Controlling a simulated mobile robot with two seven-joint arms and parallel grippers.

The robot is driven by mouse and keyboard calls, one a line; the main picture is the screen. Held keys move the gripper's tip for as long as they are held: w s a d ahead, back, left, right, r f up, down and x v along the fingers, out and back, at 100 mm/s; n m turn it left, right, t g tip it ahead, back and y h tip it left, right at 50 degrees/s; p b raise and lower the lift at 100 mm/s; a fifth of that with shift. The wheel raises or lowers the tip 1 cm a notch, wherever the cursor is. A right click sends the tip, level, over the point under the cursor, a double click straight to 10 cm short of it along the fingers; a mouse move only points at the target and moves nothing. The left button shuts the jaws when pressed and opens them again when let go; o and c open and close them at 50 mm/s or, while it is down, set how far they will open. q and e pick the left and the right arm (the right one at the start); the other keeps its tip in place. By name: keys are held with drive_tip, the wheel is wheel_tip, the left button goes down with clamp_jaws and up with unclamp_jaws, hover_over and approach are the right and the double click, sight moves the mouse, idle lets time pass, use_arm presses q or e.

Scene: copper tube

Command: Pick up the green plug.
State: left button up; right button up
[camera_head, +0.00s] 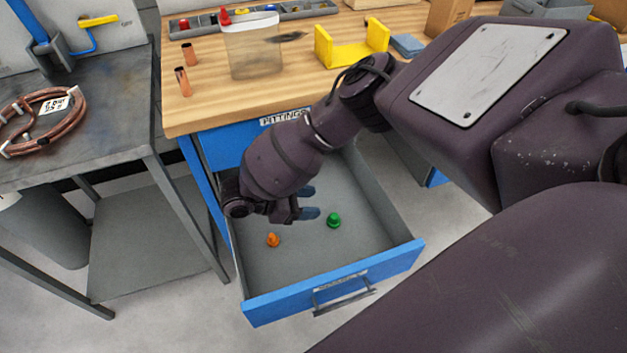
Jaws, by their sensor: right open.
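The green plug (334,220) lies on the grey floor of the open blue drawer (333,283), right of the drawer's middle. My right gripper (309,202) reaches into the drawer from above. Its fingers point right, and their tips are just up and left of the green plug, apart from it in the picture. The gripper is open, with nothing seen between the fingers. The exact height of the fingers above the drawer floor is hard to tell. My left gripper is not in view.
An orange plug (273,240) lies in the drawer, left of the green one. The drawer walls surround both. The wooden workbench (215,105) above holds copper fittings (182,82), a clear container (251,50) and a yellow bracket (351,45). A grey metal table (110,120) stands left.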

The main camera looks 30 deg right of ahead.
sight(331, 218)
drive_tip(key=f, duration=0.1)
drive_tip(key=f+b, duration=0.2)
drive_tip(key=f, duration=0.1)
drive_tip(key=shift+w+d, duration=0.25)
drive_tip(key=shift+d, duration=0.05)
wheel_tip(331, 218, down, 5)
drive_tip(key=shift+r+b, duration=0.15)
drive_tip(key=shift+b, duration=0.9)
drive_tip(key=shift+s+d, duration=0.1)
drive_tip(key=shift+d, duration=0.25)
drive_tip(key=shift+s+d+f, duration=0.15)
drive_tip(key=shift+d+f, duration=0.05)
drive_tip(key=shift+d, duration=0.45)
drive_tip(key=shift+s+d+f+b, duration=0.15)
drive_tip(key=shift+d+b, duration=0.15)
drive_tip(key=shift+d, duration=0.05)
drive_tip(key=b+x, duration=0.1)
drive_tip(key=x, duration=0.2)
drive_tip(key=shift+s+d, duration=0.1)
drive_tip(key=shift+d, duration=0.05)
drive_tip(key=shift+s+d+f, duration=0.1)
drive_tip(key=shift+s+d, duration=0.05)
drive_tip(key=shift+d, duration=0.3)
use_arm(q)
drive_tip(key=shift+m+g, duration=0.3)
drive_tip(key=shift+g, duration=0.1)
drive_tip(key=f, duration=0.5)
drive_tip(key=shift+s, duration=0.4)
use_arm(e)
drive_tip(key=shift+h, duration=0.3)
